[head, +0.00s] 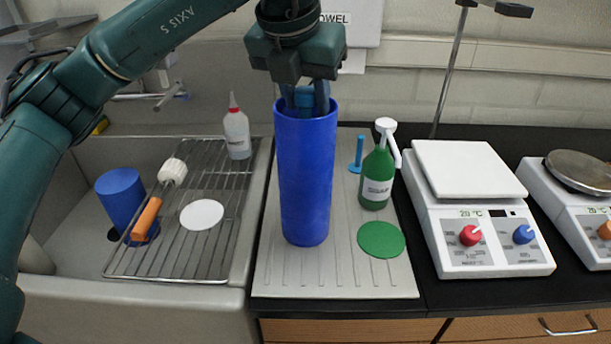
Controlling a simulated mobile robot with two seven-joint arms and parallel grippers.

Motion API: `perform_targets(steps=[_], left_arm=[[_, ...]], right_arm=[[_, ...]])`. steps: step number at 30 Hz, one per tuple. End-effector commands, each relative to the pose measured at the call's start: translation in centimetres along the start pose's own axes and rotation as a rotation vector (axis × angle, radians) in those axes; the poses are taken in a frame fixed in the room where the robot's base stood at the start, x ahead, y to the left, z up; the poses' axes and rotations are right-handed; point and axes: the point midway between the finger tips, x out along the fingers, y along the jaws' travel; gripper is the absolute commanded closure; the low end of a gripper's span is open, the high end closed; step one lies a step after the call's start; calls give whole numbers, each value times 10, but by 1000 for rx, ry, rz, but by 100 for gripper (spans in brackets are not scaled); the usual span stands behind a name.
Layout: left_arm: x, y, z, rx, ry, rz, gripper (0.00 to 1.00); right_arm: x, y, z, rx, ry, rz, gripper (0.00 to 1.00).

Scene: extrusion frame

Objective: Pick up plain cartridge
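No object is clearly marked as a plain cartridge. A tall, plain blue cylinder (306,185) stands upright on the ribbed grey drainboard. A shorter blue cylinder (120,195) stands at the left, by the sink rack. My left gripper (305,103) points down at the top of the tall cylinder, its fingers at or just inside the rim. Some blue shows between the fingers, but I cannot tell whether it is the cylinder's wall or a separate piece. The fingertips are partly hidden, so their grip is unclear. My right gripper is not in view.
A green pump bottle (377,178), a green disc (381,239) and a small blue stand (357,155) are right of the tall cylinder. The wire rack (215,245) holds a white squeeze bottle (237,133), a white disc (202,214) and an orange-handled brush (147,218). A white hotplate (480,215) stands further right.

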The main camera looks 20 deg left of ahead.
Motion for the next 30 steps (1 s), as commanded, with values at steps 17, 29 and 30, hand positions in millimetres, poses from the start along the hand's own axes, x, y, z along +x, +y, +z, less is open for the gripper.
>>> perform_targets(steps=[17,29,30], left_arm=[[15,0,0,0,-1,0,82],[14,0,0,0,-3,-1,100],[14,0,0,0,-3,-1,100]], right_arm=[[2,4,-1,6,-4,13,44],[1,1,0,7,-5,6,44],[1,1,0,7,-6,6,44]])
